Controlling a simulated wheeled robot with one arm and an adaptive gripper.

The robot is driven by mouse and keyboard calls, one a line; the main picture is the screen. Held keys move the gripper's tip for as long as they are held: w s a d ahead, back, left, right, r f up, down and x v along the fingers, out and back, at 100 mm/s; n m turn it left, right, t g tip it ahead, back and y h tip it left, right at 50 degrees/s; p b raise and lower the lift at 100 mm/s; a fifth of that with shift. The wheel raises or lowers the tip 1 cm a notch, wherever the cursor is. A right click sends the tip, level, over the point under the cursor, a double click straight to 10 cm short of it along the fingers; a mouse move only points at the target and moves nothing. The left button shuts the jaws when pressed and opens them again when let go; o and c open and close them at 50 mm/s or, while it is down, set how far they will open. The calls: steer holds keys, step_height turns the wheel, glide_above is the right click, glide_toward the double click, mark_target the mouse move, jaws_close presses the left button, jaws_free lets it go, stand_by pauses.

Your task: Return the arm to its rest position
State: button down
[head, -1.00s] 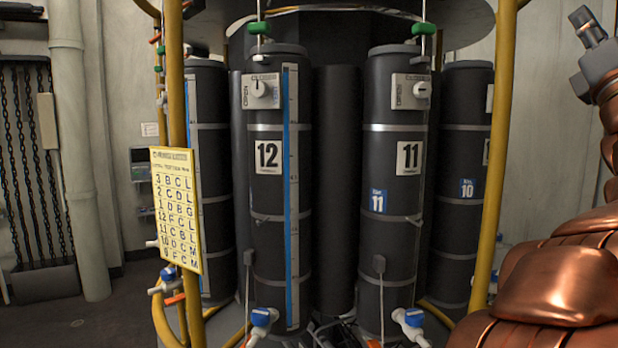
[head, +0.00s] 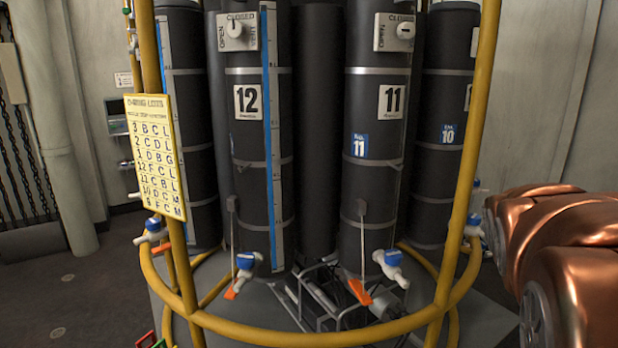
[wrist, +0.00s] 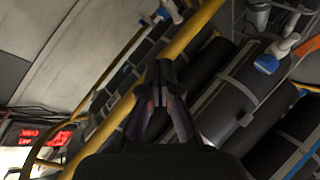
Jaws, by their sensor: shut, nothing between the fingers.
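My gripper (wrist: 162,80) shows in the wrist view, its dark fingers together at the tips with nothing between them. Behind it are a yellow rail (wrist: 190,32) and dark cylinders, all tilted in this view. I cannot tell how near the fingers are to the rail. In the head view my copper-coloured arm (head: 570,255) is at the right edge; the gripper itself is outside that view.
Dark cylinders numbered 12 (head: 246,140) and 11 (head: 392,140) stand behind a yellow rail (head: 330,335). A yellow chart (head: 155,155) hangs on the left post. Valves with blue handles (head: 247,262) are low on the cylinders. Open floor (head: 70,290) lies at the left.

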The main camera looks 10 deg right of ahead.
steer(key=s+a+f+m+g+y, duration=0.1)
steer(key=s+a+f+g+y, duration=0.25)
steer(key=s+a+f, duration=0.5)
steer(key=s+a+f+m+g+y, duration=0.1)
steer(key=s+a+f+g+y, duration=0.4)
steer(key=a+f, duration=0.6)
steer(key=s+a+f+g, duration=0.1)
steer(key=s+a, duration=0.1)
steer(key=s, duration=0.3)
steer(key=s+a+f+g, duration=0.2)
steer(key=s+a, duration=0.1)
steer(key=s, duration=0.3)
steer(key=shift+s+a+f, duration=0.2)
steer(key=shift+s+f, duration=0.05)
steer(key=shift+h, duration=0.25)
